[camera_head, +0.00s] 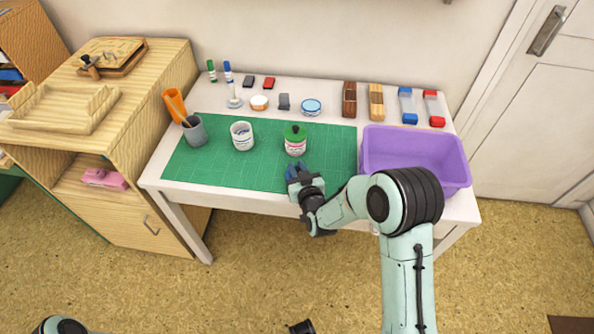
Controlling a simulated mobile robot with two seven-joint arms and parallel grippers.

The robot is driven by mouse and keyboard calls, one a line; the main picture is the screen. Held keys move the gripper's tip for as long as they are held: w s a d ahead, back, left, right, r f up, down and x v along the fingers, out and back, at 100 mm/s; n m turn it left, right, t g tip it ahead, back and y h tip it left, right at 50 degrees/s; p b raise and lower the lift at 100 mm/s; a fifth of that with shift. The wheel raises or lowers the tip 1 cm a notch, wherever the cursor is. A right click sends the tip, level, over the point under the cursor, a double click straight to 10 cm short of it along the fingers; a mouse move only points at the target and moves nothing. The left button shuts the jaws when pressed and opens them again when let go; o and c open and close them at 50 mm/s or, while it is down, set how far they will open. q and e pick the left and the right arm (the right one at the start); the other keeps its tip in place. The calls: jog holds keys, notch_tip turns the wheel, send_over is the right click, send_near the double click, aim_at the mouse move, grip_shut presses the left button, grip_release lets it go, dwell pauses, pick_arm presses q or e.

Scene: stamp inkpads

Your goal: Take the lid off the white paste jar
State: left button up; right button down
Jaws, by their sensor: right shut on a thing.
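A purple bin (440,174) stands on the table to the right of the mat. A grey cup (195,132) with tools stands at the left. Blocks, markers, and round orange-rimmed (258,103) and blue-rimmed (311,106) items line the back. The mat's front left is clear.

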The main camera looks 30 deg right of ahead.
jog(key=shift+f, duration=0.2)
jog(key=shift+f, duration=0.15)
jog(key=c, duration=1)
grip_release()
jog(key=shift+r, duration=0.3)
jog(key=v, duration=1.2)
jog(key=shift+f, duration=0.15)
jog(key=shift+s, duration=0.1)
